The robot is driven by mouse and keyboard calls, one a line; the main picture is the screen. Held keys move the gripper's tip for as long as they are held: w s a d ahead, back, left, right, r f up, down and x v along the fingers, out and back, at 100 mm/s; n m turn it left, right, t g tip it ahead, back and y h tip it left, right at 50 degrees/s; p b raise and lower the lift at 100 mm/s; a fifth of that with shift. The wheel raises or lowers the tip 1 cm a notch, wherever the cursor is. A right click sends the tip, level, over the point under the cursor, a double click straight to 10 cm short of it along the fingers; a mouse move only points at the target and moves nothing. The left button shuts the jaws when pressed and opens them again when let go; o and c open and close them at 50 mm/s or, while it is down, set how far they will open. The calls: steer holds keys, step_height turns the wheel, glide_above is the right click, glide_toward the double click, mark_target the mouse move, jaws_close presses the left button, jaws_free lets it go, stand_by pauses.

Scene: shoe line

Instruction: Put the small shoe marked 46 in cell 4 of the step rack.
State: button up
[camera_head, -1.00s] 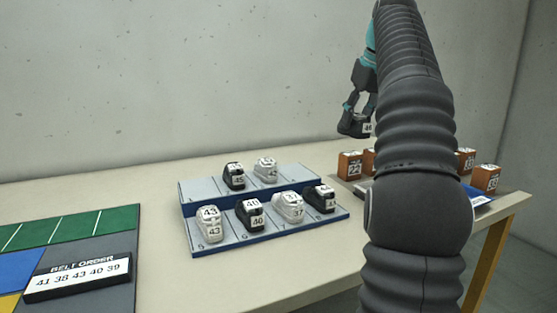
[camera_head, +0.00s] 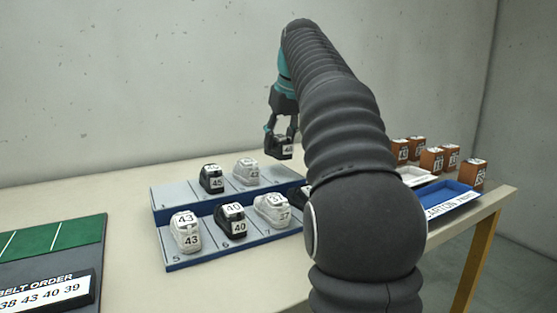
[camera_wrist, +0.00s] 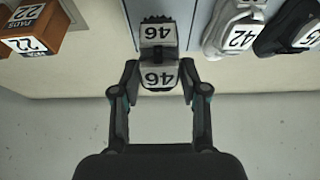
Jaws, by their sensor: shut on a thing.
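My gripper (camera_head: 283,137) is shut on the small black shoe marked 46 (camera_wrist: 158,75) and holds it in the air above the back right end of the step rack (camera_head: 163,256). In the head view the held shoe (camera_head: 280,149) hangs just right of the white shoe marked 42 (camera_head: 246,171) on the upper step. The wrist view shows the 46 labels upside down between my fingers. Part of the rack's right side is hidden behind my arm, and I cannot read a 4 on any cell.
The upper step also holds a black shoe marked 45 (camera_head: 211,179). The lower step holds shoes 43 (camera_head: 185,232), 40 (camera_head: 231,219), 37 (camera_head: 273,210) and a partly hidden black one. Orange boxes (camera_head: 431,160) and a blue tray (camera_head: 451,192) stand right. The belt order sign (camera_head: 47,292) lies left.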

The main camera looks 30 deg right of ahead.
mark_target(279, 154)
steer(key=shift+a+f+b, duration=0.1)
steer(key=shift+f+b, duration=0.65)
steer(key=shift+f, duration=1.3)
steer(key=shift+f, duration=0.1)
steer(key=o, duration=1.2)
steer(key=p+v, duration=0.3)
steer(key=v, duration=0.9)
steer(key=shift+w+p, duration=0.1)
steer(key=shift+p, duration=0.3)
